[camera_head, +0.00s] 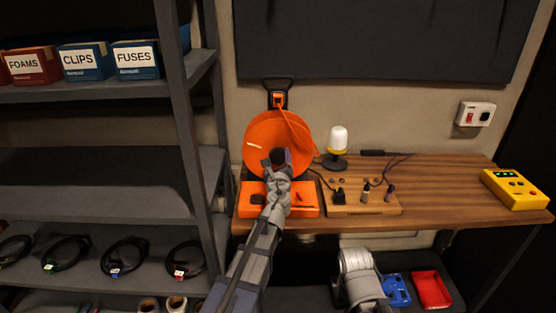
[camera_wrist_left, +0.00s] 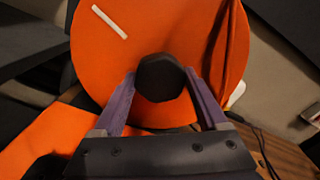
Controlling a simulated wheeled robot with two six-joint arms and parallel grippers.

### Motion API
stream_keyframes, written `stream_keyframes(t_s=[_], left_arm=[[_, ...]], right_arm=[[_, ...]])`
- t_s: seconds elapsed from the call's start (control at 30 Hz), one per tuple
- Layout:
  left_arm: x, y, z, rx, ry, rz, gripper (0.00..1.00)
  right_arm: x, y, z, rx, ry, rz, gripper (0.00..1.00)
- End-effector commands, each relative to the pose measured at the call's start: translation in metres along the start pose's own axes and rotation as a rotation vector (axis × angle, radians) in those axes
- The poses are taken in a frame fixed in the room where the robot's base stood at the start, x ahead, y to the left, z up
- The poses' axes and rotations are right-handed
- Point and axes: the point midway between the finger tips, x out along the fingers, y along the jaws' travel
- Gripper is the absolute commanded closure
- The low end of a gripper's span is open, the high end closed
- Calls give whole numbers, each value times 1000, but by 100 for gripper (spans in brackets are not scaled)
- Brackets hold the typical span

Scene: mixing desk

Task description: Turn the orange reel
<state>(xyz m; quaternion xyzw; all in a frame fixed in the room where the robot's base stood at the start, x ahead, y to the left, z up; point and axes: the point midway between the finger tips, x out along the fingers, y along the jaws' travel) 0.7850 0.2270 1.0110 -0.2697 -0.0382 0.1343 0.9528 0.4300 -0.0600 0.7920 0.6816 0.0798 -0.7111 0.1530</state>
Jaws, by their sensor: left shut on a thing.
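The orange reel (camera_head: 257,131) stands upright on its orange base (camera_head: 307,199) at the left end of the wooden desk. A white mark shows at the left of its face in the head view and at the upper left of it (camera_wrist_left: 110,22) in the left wrist view. My left gripper (camera_head: 277,160) is at the reel's front, its fingers (camera_wrist_left: 165,90) on either side of the black knob (camera_wrist_left: 162,72) and shut on it. My arm hides part of the base. My right gripper is not clearly visible; a grey part of my right arm shows low in the head view.
A wooden block (camera_head: 370,205) with plugs and cables sits right of the reel. A white and yellow lamp (camera_head: 337,142) stands behind it. A yellow box (camera_head: 515,189) is at the far right. A shelf post (camera_head: 184,110) stands close on the left.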

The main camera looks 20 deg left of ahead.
Motion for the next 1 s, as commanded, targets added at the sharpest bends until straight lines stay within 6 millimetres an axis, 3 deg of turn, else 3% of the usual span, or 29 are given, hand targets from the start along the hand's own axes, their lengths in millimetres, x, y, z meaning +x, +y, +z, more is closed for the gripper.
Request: stream_keyframes(t_s=[0.33,0.37,0.57,0.87,1.0], left_arm=[[-2,0,-1,-1,1,-1,100],[-2,0,-1,-1,1,-1,24],[-1,0,-1,0,1,0,1],[-2,0,0,0,0,0,0],[-11,0,0,0,1,-1,0]], right_arm=[[1,0,0,0,0,0,100],[1,0,0,0,0,0,100],[0,0,0,0,0,0,100],[0,0,0,0,0,0,100],[0,0,0,0,0,0,100]])
